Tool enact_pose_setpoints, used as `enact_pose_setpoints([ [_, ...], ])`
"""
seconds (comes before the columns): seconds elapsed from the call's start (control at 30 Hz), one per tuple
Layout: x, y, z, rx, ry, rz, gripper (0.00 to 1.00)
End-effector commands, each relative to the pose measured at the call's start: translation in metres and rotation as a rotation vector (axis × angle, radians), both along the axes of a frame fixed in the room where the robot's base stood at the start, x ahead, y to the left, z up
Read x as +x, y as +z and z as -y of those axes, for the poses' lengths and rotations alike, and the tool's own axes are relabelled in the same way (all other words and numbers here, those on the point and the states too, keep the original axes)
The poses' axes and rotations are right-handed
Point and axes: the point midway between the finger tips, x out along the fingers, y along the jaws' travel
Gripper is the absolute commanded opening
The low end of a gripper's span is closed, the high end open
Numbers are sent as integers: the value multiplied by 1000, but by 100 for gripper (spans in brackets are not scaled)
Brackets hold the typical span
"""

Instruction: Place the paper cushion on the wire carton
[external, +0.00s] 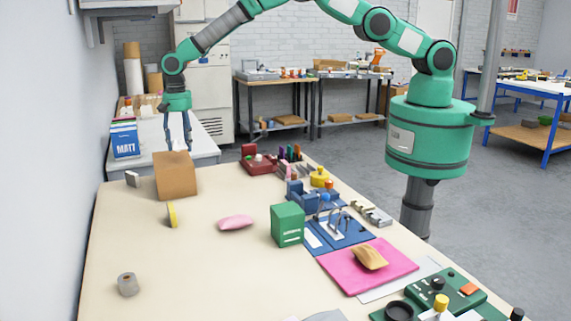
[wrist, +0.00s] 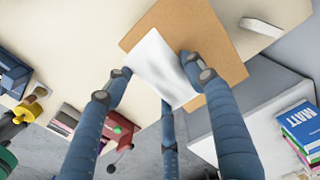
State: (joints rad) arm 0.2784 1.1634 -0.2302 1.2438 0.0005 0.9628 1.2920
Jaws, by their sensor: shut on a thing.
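In the wrist view a white, grey-shaded piece, apparently the paper cushion (wrist: 162,68), is held between the fingers of my gripper (wrist: 158,72). It overlaps the brown carton, which I take as the wire carton (wrist: 225,62), and reaches past its edge. In the external view the brown carton (external: 175,177) stands upright near the table's far left end. My gripper (external: 176,148) points down, with its fingertips at the carton's top far edge.
A green box (external: 287,225) stands at centre. Tools crowd the right side.

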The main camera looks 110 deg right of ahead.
Motion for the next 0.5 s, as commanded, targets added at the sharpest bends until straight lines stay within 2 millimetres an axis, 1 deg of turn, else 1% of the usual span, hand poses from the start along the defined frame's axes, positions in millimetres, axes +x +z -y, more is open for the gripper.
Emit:
enact_pose_setpoints([
  [0.27, 0, -4, 0, 0, 0, -1, 41],
  [0.5, 0, -25, 0, 0, 0, 0, 41],
])
